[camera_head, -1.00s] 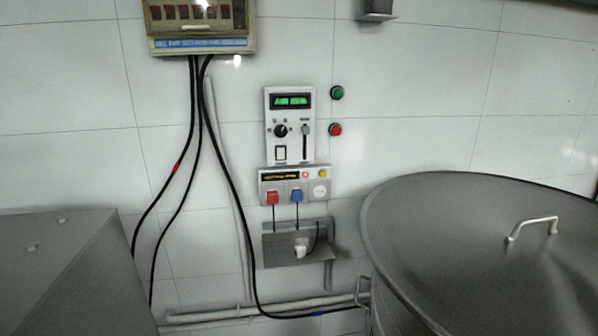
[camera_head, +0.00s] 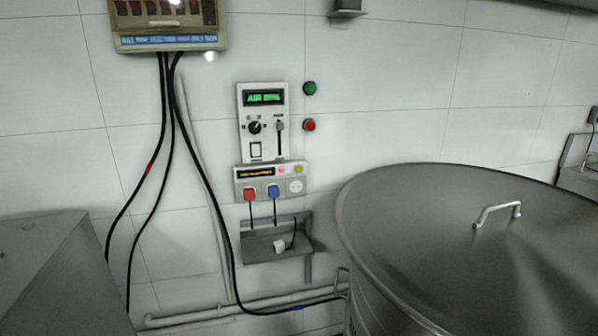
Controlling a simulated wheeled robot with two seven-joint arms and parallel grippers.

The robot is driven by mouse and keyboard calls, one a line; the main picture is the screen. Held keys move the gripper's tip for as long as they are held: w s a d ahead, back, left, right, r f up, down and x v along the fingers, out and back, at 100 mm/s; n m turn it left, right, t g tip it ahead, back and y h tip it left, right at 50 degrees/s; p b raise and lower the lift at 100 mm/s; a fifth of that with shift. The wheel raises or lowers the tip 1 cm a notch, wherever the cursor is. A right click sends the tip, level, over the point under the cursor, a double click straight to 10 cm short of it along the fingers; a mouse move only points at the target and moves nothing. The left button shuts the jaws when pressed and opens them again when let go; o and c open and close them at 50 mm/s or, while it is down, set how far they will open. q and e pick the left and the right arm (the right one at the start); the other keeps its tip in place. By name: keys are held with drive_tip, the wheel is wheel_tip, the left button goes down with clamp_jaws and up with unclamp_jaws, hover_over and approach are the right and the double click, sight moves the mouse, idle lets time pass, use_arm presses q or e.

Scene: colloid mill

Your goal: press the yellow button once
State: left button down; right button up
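The yellow button (camera_head: 298,169) is small and round. It sits at the upper right of the grey socket panel (camera_head: 271,182) on the tiled wall, beside a small red light (camera_head: 281,170) and above a round white socket (camera_head: 295,186). Nothing covers it. Neither of my grippers shows in the head view.
A control box (camera_head: 263,122) with a green display is above the panel, with green (camera_head: 310,88) and red (camera_head: 309,125) buttons to its right. A large round metal vessel (camera_head: 400,215) fills the lower right. A grey metal cabinet (camera_head: 55,275) stands at lower left. Black cables (camera_head: 167,130) hang between.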

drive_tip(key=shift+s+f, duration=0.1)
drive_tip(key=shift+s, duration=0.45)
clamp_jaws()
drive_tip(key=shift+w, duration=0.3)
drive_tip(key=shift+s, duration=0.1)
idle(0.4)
